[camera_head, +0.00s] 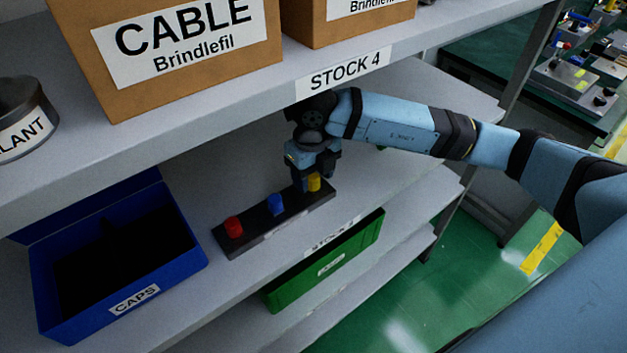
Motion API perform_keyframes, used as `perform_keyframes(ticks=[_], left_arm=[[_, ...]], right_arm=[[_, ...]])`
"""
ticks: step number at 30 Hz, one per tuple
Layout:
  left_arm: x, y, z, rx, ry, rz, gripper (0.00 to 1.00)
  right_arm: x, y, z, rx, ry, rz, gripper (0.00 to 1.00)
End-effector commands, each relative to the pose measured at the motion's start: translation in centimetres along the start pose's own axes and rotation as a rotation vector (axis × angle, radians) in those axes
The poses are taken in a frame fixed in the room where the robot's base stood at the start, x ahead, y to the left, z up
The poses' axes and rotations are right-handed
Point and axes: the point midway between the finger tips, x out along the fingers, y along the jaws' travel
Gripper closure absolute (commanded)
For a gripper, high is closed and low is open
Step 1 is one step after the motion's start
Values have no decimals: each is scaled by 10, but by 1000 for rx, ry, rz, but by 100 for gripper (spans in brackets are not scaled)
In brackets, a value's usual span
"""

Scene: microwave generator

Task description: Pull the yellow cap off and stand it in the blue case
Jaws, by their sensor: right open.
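The yellow cap (314,182) sits at the right end of a dark block (252,232) on the middle shelf. A blue cap (276,204) and a red cap (233,226) stand on the same block, to its left. My right gripper (310,180) points down at the yellow cap, with its fingers close around or beside it; I cannot tell whether they touch it. The gripper is open. The blue case (180,262), labelled CAPS, stands open at the left of the shelf, and its dark inside looks empty. My left gripper is not in view.
The upper shelf (240,100) hangs low above the block and my right arm, with cardboard boxes (185,50) and a grey tin (25,115) on it. A green box (325,265) sits below the shelf's front edge. Bare shelf lies between case and block.

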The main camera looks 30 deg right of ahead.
Motion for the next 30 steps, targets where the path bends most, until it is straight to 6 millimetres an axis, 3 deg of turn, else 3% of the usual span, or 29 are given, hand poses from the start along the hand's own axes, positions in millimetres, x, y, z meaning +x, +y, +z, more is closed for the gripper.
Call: perform_keyframes(ticks=[30], left_arm=[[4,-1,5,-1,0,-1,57]], right_arm=[[1,0,0,0,0,0,46]])
